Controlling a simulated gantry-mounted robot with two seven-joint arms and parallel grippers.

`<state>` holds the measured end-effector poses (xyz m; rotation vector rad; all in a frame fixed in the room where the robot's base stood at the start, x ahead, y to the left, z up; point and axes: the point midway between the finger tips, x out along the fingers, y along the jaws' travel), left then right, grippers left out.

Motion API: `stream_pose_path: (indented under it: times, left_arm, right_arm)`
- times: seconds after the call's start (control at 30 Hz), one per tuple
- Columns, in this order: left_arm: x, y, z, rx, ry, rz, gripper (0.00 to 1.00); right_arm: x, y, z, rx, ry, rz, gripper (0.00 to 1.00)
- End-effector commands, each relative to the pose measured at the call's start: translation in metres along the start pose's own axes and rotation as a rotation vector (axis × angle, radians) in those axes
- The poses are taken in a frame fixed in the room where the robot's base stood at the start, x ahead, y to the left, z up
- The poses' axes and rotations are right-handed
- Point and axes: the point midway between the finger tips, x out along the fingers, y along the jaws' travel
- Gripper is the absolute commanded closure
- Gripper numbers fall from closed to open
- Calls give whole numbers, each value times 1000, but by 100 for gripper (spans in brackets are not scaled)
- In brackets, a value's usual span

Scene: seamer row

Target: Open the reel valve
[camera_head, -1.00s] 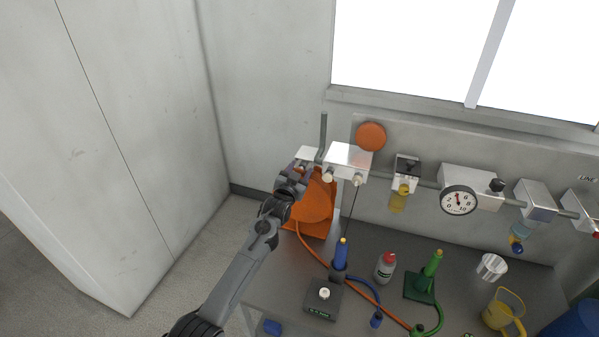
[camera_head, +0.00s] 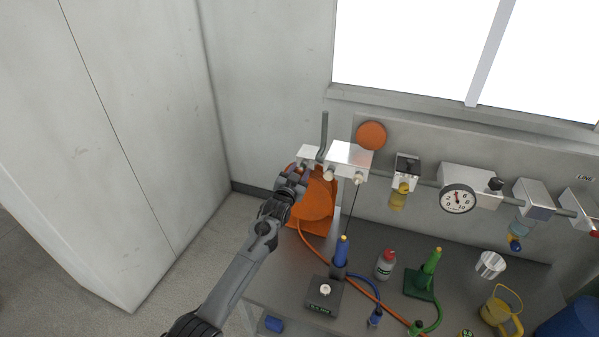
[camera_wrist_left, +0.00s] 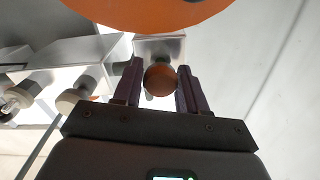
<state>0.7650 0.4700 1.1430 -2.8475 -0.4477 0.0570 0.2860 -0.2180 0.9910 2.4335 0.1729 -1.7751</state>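The orange hose reel (camera_head: 318,203) hangs at the left end of the bench, in front of the wall. The reel valve is a small metal block (camera_head: 308,152) above it, with a round orange-brown knob (camera_wrist_left: 160,79) seen in the left wrist view. My left gripper (camera_head: 297,175) is at this valve, below and in front of the block. In the left wrist view my gripper's two fingers (camera_wrist_left: 160,75) stand on either side of the knob, and the knob fills the gap between them. In the head view my gripper hides the knob's contact. My right gripper is in neither view.
A larger metal block (camera_head: 349,158) with pale knobs sits just right of the valve. An orange disc (camera_head: 371,135) is on the wall behind. The bench holds a blue-handled tool (camera_head: 341,252), a red-capped bottle (camera_head: 386,264) and a green stand (camera_head: 420,283). The floor at left is clear.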

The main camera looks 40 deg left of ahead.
Motion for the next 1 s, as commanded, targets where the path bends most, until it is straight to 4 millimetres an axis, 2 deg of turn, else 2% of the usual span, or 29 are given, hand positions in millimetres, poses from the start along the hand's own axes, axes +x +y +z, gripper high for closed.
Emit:
stream_pose_path:
  times: [0.03,0.1,0.57,0.77,1.0]
  left_arm:
    - [0,0,0,0,1,0,50]
    - [0,0,0,0,0,0,40]
    - [-7,0,0,1,0,0,40]
    - [-30,0,1,1,-1,0,40]
    - [-68,1,1,1,0,1,40]
  right_arm:
    - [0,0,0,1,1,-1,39]
    - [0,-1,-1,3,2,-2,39]
    - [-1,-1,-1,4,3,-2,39]
    - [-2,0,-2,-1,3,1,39]
    - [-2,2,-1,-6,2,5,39]
